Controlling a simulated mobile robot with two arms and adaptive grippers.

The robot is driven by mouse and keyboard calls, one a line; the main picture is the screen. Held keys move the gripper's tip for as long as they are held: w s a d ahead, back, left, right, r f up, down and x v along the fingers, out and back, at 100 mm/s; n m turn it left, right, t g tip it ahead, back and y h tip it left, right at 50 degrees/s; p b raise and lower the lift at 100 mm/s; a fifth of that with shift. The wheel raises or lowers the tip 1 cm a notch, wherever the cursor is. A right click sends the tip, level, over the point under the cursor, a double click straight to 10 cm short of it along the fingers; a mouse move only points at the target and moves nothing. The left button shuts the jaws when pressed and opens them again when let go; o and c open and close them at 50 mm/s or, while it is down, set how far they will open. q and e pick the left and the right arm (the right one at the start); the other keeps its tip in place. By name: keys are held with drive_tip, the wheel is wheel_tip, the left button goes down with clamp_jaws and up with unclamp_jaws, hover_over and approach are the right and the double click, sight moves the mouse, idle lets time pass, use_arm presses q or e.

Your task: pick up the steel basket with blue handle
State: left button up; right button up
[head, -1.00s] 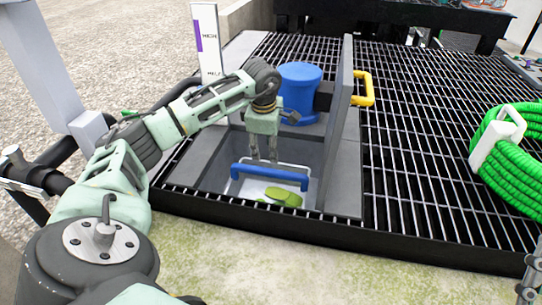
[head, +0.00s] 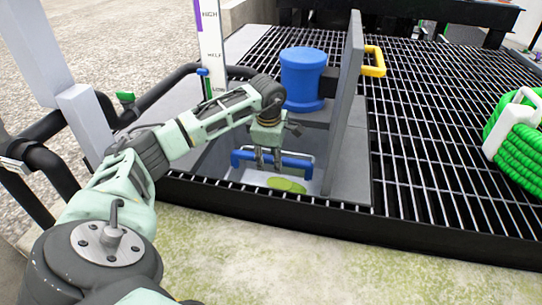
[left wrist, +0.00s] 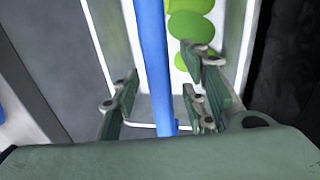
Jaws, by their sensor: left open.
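The steel basket sits down in the open pit, and its blue handle (head: 296,165) crosses the opening. Its pale rim (left wrist: 107,45) and green rounded pieces (left wrist: 190,27) inside it show in the left wrist view. The green pieces also show in the head view (head: 287,185). My left gripper (head: 268,166) is at the handle, pointing down, with its jaws open. In the left wrist view the blue handle (left wrist: 153,60) runs between the fingers (left wrist: 165,105), with gaps on both sides. My right gripper is not in view.
A grey hatch panel (head: 346,105) stands upright right of the pit, with a yellow handle (head: 375,62). A blue cylinder (head: 303,80) stands behind the pit. A white level post (head: 211,45) is at the back left. A green hose coil (head: 520,138) lies on the grating at right.

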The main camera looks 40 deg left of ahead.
use_arm(q)
drive_tip(key=shift+w+a+f, duration=0.1)
drive_tip(key=shift+w+f, duration=0.05)
drive_tip(key=shift+f, duration=0.65)
drive_tip(key=shift+r, duration=0.1)
drive_tip(key=shift+c, duration=0.4)
clamp_jaws()
